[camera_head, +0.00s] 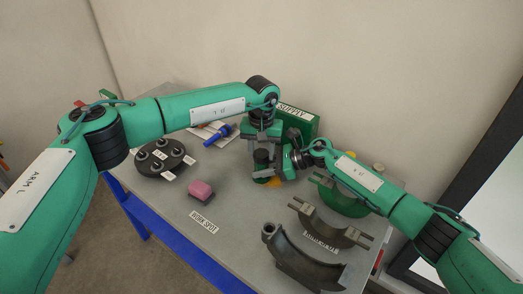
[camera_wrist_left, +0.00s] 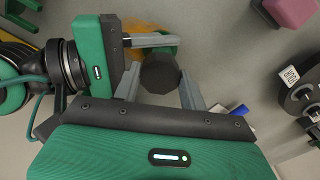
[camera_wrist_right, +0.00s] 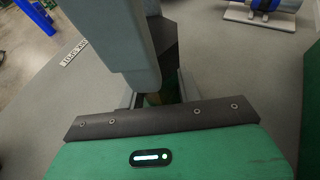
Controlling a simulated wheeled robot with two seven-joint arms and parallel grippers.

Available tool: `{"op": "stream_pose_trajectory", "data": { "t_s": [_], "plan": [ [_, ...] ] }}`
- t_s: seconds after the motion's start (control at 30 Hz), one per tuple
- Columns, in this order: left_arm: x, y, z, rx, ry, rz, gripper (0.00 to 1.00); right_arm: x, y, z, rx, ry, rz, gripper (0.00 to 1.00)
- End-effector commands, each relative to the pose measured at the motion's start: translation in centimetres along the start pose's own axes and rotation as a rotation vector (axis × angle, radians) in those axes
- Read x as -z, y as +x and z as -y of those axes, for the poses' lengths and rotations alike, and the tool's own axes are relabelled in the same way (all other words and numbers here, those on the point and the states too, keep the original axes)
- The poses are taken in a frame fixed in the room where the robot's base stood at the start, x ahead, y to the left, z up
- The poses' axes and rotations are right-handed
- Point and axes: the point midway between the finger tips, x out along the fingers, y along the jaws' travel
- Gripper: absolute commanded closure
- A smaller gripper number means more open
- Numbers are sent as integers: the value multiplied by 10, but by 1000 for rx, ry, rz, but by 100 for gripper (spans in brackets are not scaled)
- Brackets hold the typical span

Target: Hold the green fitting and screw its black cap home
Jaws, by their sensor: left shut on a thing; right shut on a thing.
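The black cap (camera_wrist_left: 160,73) sits between the fingers of my left gripper (camera_wrist_left: 160,88), which is shut on it from above. In the head view the cap (camera_head: 261,157) is upright over the table, with a little green of the fitting (camera_head: 262,172) below it. My right gripper (camera_head: 277,170) comes in from the right and is shut on the fitting below the cap. In the right wrist view only a sliver of the fitting (camera_wrist_right: 155,98) shows, largely hidden by a grey finger and the dark cap. How far the cap is screwed on cannot be told.
A pink block (camera_head: 201,192) lies on the grey table (camera_head: 220,225) beside the work spot label (camera_head: 203,222). A black round holder (camera_head: 160,158) stands left, a blue tool (camera_head: 217,136) behind it. A green supply box (camera_head: 297,120) is at the back; curved clamps (camera_head: 303,262) stand front right.

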Motion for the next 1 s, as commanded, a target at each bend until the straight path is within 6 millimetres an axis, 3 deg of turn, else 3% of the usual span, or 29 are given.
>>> {"op": "stream_pose_trajectory", "data": {
  "t_s": [0.33,0.77,0.8,0.87,1.0],
  "plan": [
    [0,0,0,-1,463,-1,79,0,0,0,0,0,-1,100],
    [1,-1,0,-1,528,-1,79,1,0,0,0,0,-1,100],
    [1,-1,0,-1,528,-1,50,1,0,0,0,0,-1,100],
    [0,0,0,-1,527,-1,38,1,0,0,0,0,-1,100],
    [0,0,0,-1,527,-1,36,1,0,0,0,1,-1,100]
  ]
}}
